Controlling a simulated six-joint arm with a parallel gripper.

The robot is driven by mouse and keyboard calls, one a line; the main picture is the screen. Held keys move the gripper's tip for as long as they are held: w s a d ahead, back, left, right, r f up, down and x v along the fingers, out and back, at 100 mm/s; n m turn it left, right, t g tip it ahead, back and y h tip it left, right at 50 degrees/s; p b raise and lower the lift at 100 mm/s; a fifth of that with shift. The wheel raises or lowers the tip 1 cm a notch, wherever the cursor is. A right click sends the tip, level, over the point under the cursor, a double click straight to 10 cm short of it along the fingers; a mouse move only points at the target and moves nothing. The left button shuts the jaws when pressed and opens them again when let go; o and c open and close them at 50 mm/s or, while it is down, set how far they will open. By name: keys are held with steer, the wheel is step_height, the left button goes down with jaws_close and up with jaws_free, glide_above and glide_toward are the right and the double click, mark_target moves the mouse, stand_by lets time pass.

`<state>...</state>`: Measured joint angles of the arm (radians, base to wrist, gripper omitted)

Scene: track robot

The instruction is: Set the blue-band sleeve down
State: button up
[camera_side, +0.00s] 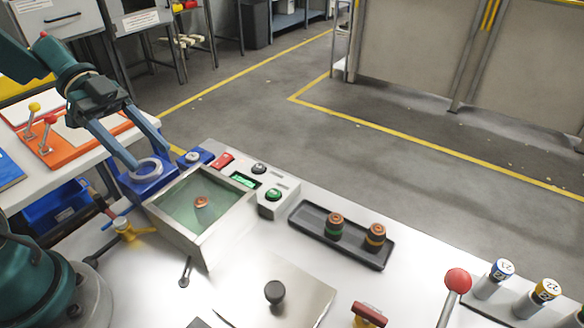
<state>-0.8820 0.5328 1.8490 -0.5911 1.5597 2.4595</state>
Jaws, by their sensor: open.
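A short upright cylinder with a blue band (500,271) and a white top stands in a grey holder at the far right; it best fits the blue-band sleeve. My gripper (147,156) is at the left, far from that cylinder. Its two long blue fingers are spread apart and reach down to a blue block (146,188) with a pale grey ring (148,169) on top. No cylinder shows between the fingers. I cannot tell whether the fingertips touch the ring or the block.
An open-topped box with a greenish floor (241,217) holds a small copper-coloured piece (201,202). A yellow-banded cylinder (544,291) and a red-knobbed lever (457,282) stand at right.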

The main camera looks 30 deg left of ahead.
steer(key=s+d+r+n+t+y, duration=0.3)
steer(key=s+d+n+y, duration=0.4)
steer(key=n+y, duration=0.4)
steer(key=n+t, duration=0.1)
steer(key=n, duration=0.3)
steer(key=shift+d+t, duration=0.4)
